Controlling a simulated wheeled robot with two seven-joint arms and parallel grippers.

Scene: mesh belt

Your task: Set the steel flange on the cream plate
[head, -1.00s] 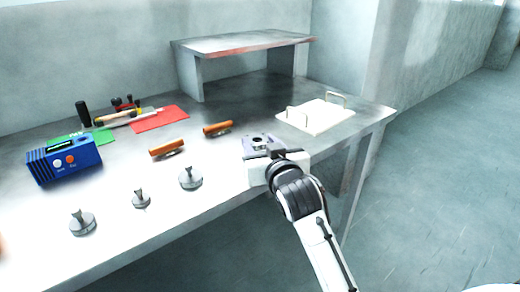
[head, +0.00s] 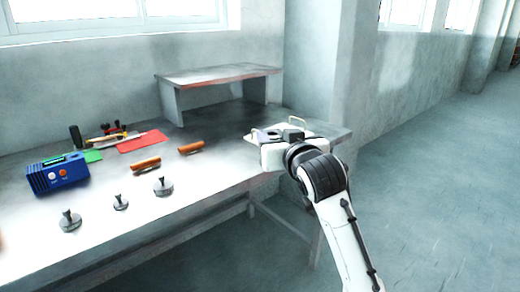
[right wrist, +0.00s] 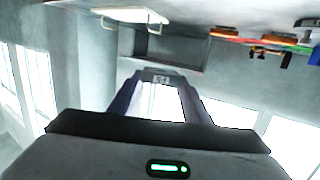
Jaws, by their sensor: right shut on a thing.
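My right gripper (head: 268,136) is raised near the cream plate (head: 318,130) at the table's right end and covers much of it in the head view. In the right wrist view, its two fingers (right wrist: 160,92) are shut on a small grey piece with a dark mark, which looks like the steel flange (right wrist: 160,76). The flange is hard to make out in the head view. The cream plate has two upright handles; it also shows in the right wrist view (right wrist: 130,15), apart from the fingers. My left gripper is not in view.
Several steel knobbed pieces (head: 163,187) stand along the front of the table. Two orange bars (head: 146,164) lie behind them. A blue box (head: 57,174), a green mat and a red mat (head: 142,141) are further left. A raised shelf (head: 218,74) stands at the back.

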